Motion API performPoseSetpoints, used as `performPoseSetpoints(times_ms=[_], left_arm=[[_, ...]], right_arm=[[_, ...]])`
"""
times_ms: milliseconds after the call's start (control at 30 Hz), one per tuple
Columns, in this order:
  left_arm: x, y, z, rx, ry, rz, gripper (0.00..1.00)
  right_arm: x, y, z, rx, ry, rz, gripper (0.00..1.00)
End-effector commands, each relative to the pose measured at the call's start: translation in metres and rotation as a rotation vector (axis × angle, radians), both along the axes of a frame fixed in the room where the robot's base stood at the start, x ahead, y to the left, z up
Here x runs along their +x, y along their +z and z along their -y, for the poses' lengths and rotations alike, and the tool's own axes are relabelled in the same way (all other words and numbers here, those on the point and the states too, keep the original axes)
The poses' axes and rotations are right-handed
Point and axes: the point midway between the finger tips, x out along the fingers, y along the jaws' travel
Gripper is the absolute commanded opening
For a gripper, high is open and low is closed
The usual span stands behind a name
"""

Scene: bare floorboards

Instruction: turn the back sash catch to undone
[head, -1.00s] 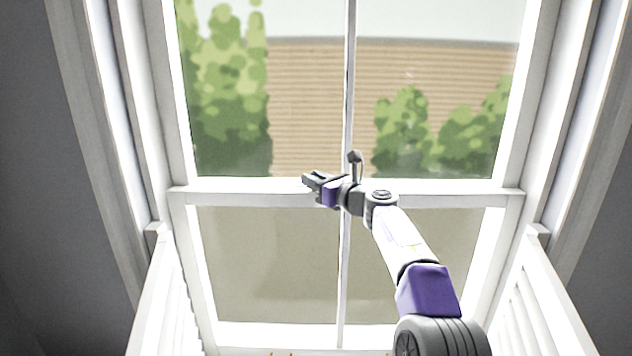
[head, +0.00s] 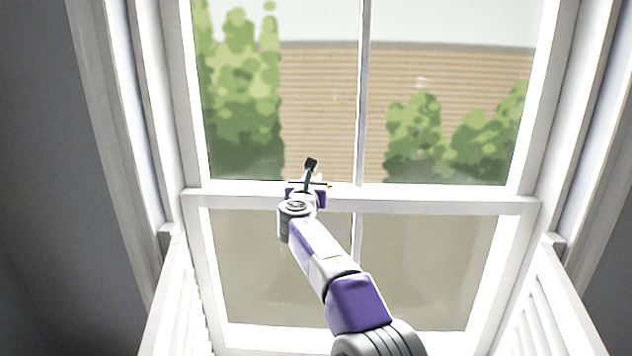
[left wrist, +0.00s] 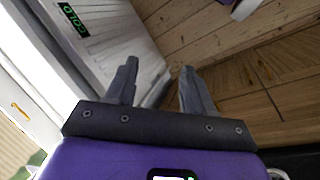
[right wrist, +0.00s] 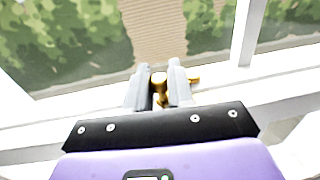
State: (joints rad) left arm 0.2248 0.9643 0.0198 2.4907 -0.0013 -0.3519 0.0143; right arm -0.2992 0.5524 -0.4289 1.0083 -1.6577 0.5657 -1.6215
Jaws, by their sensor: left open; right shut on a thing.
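The sash catch (right wrist: 159,88) is a small brass piece on the white meeting rail of the window. In the right wrist view it sits between the fingers of my right gripper (right wrist: 158,72), which is shut on it. A brass end (right wrist: 194,78) sticks out to the right of the fingers. In the head view my right gripper (head: 310,186) is at the rail, left of the central glazing bar, and hides most of the catch. The catch's exact angle is hard to tell. My left gripper (left wrist: 158,70) is open and empty, away from the window.
The white meeting rail (head: 440,203) spans the window between upper and lower panes. White slatted panels (head: 178,300) stand at both sides below. The left wrist view shows floorboards (left wrist: 190,25) and a white panel with a green "COLD" label (left wrist: 73,19).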

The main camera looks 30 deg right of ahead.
Motion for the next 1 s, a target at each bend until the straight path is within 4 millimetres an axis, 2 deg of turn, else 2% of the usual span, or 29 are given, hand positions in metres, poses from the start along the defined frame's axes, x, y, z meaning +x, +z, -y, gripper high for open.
performPoseSetpoints(times_ms=[400,1000], left_arm=[[0.0,0.0003,0.0,0.0,0.0,0.0,0.53],[0.0,0.0004,0.0,0.0,0.0,0.0,0.53]], right_arm=[[0.0091,-0.0016,-0.0008,0.001,-0.152,-0.001,0.0],[0.0099,-0.001,0.0005,0.0,-0.183,-0.001,0.0]])
